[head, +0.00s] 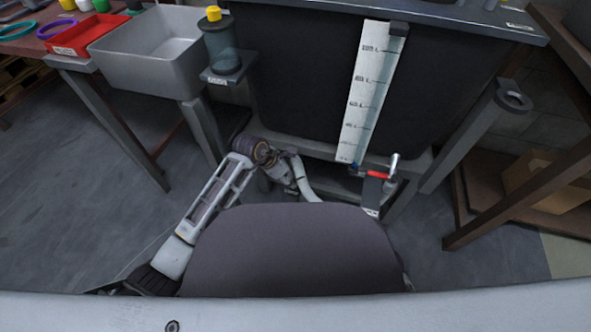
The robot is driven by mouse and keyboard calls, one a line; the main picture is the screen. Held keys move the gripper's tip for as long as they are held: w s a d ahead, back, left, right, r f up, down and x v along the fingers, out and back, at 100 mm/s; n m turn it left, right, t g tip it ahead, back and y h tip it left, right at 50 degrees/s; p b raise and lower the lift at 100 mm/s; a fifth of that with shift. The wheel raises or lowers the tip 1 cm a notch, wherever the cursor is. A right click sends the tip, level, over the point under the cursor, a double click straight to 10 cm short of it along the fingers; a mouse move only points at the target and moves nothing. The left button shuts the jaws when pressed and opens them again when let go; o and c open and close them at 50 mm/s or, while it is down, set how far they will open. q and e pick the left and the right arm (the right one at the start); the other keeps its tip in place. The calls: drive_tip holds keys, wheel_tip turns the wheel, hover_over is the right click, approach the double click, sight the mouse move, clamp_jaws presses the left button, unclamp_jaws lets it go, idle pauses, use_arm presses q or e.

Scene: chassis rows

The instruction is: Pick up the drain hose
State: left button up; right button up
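A pale curved tube, which looks like the drain hose (304,182), hangs below the front of the dark tank (300,75). Its lower end is hidden behind my dark body. My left arm reaches up from the lower left, and my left gripper (287,182) is beside the tube's left side. The gripper is small and partly hidden by the wrist, so I cannot tell whether its fingers are open or touch the tube. My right gripper is not in view.
A red-handled valve (378,174) sits under the white level scale (372,85). A grey bin (155,62) and red tray (80,38) are on the left bench. A clear yellow-capped container (222,48) stands beside the tank. Wooden shelving (530,185) is at right.

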sight(296, 165)
use_arm(q)
clamp_jaws()
drive_tip(key=shift+r, duration=0.15)
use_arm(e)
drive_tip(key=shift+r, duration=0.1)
use_arm(q)
wheel_tip(296, 165, up, 8)
drive_tip(key=p, duration=0.3)
drive_tip(key=shift+p, duration=0.35)
drive_tip(key=shift+r, duration=0.6)
drive_tip(key=shift+r+p, duration=0.25)
drive_tip(key=shift+p, duration=0.05)
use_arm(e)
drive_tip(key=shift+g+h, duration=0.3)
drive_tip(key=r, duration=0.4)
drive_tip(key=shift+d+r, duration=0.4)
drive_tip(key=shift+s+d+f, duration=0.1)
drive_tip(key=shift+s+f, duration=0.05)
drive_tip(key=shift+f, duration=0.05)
